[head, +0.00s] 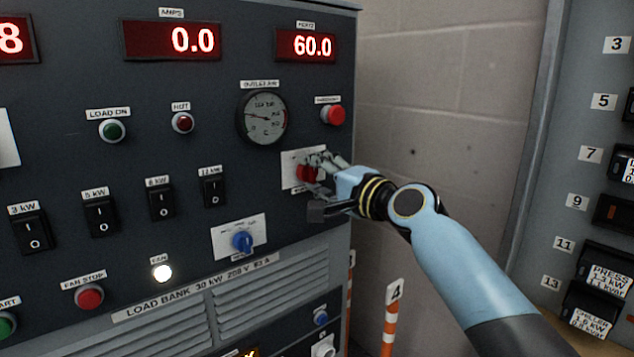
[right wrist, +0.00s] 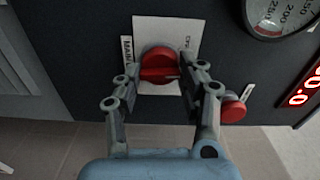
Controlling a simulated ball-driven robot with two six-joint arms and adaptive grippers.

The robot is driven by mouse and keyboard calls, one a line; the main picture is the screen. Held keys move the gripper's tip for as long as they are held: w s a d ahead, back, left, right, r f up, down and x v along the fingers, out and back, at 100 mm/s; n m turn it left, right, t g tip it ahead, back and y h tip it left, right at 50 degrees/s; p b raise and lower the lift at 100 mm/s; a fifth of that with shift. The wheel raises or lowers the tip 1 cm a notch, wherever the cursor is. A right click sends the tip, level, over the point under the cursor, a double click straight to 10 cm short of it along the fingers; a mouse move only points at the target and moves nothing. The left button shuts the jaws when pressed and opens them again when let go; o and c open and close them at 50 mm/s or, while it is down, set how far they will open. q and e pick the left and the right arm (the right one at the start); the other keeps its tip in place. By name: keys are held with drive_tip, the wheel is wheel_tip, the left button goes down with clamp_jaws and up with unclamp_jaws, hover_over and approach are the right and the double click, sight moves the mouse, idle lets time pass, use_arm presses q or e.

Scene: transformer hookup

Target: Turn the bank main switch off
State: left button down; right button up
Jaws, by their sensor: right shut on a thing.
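The bank main switch is a red rotary knob (head: 304,174) on a white plate at the right edge of the load bank's dark panel. It also shows in the right wrist view (right wrist: 158,62), where its grip bar lies across the picture. Lettering that starts with MAIN stands beside the plate, but the plate's own marks are too partly hidden to tell the setting. My right gripper (head: 314,174) is at the knob, shut on it with one finger on either side; the fingers also show in the right wrist view (right wrist: 161,86). My left gripper is not in view.
A red push button (head: 333,115) sits just above the switch, and a round gauge (head: 262,118) is up and left. A blue knob (head: 242,241) is lower left. A breaker panel (head: 590,150) stands at the right, with a block wall between.

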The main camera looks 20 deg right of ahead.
drive_tip(key=n+b, duration=0.1)
drive_tip(key=n, duration=0.1)
drive_tip(key=n+b, duration=0.1)
drive_tip(key=n, duration=0.1)
drive_tip(key=n+b, duration=0.1)
drive_tip(key=n, duration=0.1)
drive_tip(key=shift+f+n, duration=0.25)
drive_tip(key=shift+n, duration=0.75)
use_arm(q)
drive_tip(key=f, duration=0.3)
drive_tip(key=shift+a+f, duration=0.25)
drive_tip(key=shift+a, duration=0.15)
use_arm(e)
drive_tip(key=shift+r, duration=0.1)
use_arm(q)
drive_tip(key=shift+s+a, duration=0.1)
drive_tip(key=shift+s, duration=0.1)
